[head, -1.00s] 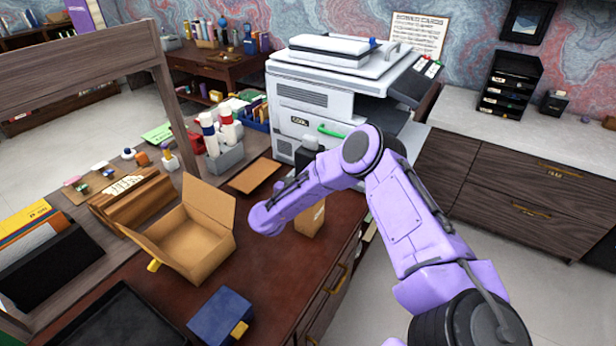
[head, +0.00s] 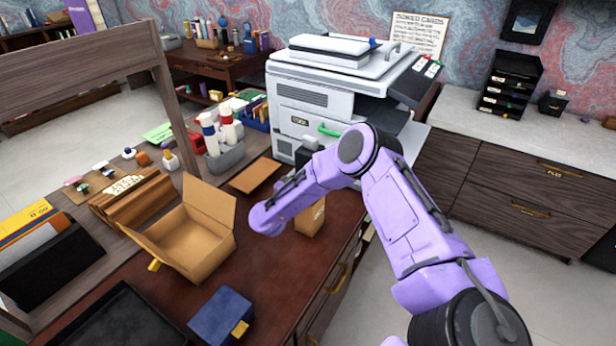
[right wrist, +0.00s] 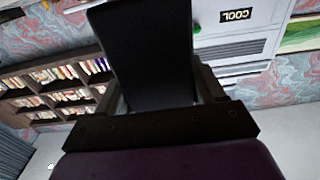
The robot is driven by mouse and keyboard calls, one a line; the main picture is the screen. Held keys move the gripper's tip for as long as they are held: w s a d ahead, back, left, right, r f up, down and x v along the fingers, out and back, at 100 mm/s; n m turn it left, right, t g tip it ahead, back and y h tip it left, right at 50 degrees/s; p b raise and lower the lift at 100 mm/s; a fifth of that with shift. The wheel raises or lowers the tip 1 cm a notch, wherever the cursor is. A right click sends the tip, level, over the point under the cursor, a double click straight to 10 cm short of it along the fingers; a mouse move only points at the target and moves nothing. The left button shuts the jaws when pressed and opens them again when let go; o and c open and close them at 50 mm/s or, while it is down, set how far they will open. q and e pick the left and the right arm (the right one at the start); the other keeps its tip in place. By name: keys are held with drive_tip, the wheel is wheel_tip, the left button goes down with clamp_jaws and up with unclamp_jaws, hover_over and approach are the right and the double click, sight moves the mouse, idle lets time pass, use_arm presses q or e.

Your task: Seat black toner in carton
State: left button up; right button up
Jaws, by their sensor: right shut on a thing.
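A long black block, the black toner (right wrist: 150,55), is between the fingers of my right gripper (right wrist: 165,95) in the right wrist view. The gripper is shut on it, with the white printer behind. In the head view my purple right forearm hides most of the gripper, and a small dark part shows above the forearm in front of the printer. The open cardboard carton (head: 191,240) stands on the leather desk (head: 150,285), left of my right arm, with its flaps up. I see nothing standing in its visible interior. My left gripper is out of view.
A blue box (head: 220,316) and a black tray (head: 128,318) lie in front of the carton. A flat brown sheet (head: 255,176) lies behind it. The white printer (head: 325,95) stands at the back.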

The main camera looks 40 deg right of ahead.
drive_tip(key=shift+r, duration=0.1)
idle(0.3)
drive_tip(key=shift+f, duration=0.45)
drive_tip(key=shift+f+b, duration=2.75)
drive_tip(key=shift+f, duration=0.5)
drive_tip(key=o, duration=1.5)
drive_tip(key=b+v, duration=0.3)
drive_tip(key=v, duration=0.7)
drive_tip(key=shift+a, duration=0.25)
